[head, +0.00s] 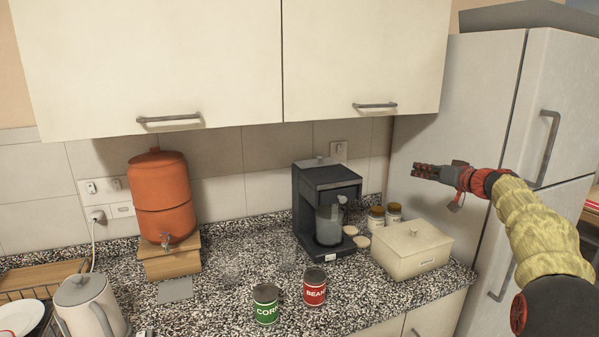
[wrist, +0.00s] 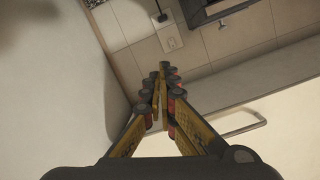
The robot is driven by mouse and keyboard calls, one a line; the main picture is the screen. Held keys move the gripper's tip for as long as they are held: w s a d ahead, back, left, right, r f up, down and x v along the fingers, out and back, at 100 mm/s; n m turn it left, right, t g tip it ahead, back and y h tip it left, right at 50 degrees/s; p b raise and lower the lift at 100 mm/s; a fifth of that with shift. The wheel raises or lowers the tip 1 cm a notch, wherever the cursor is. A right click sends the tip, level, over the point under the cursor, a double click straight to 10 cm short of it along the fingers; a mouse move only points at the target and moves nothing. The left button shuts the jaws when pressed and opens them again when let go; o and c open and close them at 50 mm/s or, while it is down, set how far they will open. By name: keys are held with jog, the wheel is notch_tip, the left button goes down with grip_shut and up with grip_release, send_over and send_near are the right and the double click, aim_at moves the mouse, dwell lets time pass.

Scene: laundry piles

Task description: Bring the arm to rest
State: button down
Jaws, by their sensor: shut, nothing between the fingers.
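My gripper (head: 417,171) is held in the air at the right of the head view, in front of the white fridge (head: 455,110) and above the counter. It points left. Its fingers are together and hold nothing. In the wrist view my gripper (wrist: 160,78) shows with its fingertips closed, and the wall tiles, a socket and a cabinet handle are beyond them. My arm is stretched out from the lower right, apart from the things on the counter.
The speckled counter (head: 230,310) holds a black coffee machine (head: 325,190), a cream box (head: 412,250), a corn can (head: 266,304), a bean can (head: 315,287), an orange dispenser (head: 160,195) and a kettle (head: 88,305). Wall cabinets (head: 365,50) hang above. The fridge stands close to my gripper.

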jog(key=s+a+f+m+g, duration=0.1)
jog(key=s+f+m+g, duration=0.2)
jog(key=f, duration=0.7)
jog(key=s+a+f+m+g+h, duration=0.1)
jog(key=s+a+f+g, duration=0.2)
jog(key=s, duration=0.4)
jog(key=s+a+f+g, duration=0.1)
jog(key=s+a+f, duration=0.25)
jog(key=s, duration=0.45)
jog(key=s+a+f+n+g+h+p, duration=0.1)
jog(key=s+a+f+h, duration=0.15)
jog(key=s, duration=0.85)
jog(key=s+a+f+g+h+p, duration=0.15)
jog(key=s+a, duration=0.25)
jog(key=s, duration=0.8)
jog(key=s+a+f+n+g+h, duration=0.1)
jog(key=s+a+g, duration=0.15)
jog(key=s, duration=0.85)
jog(key=s+a+r+n+t+p, duration=0.1)
jog(key=s+a+r+t, duration=0.1)
jog(key=s, duration=0.4)
jog(key=shift+a+r+n+t, duration=0.4)
jog(key=shift+a+r, duration=0.5)
jog(key=shift+a, duration=0.1)
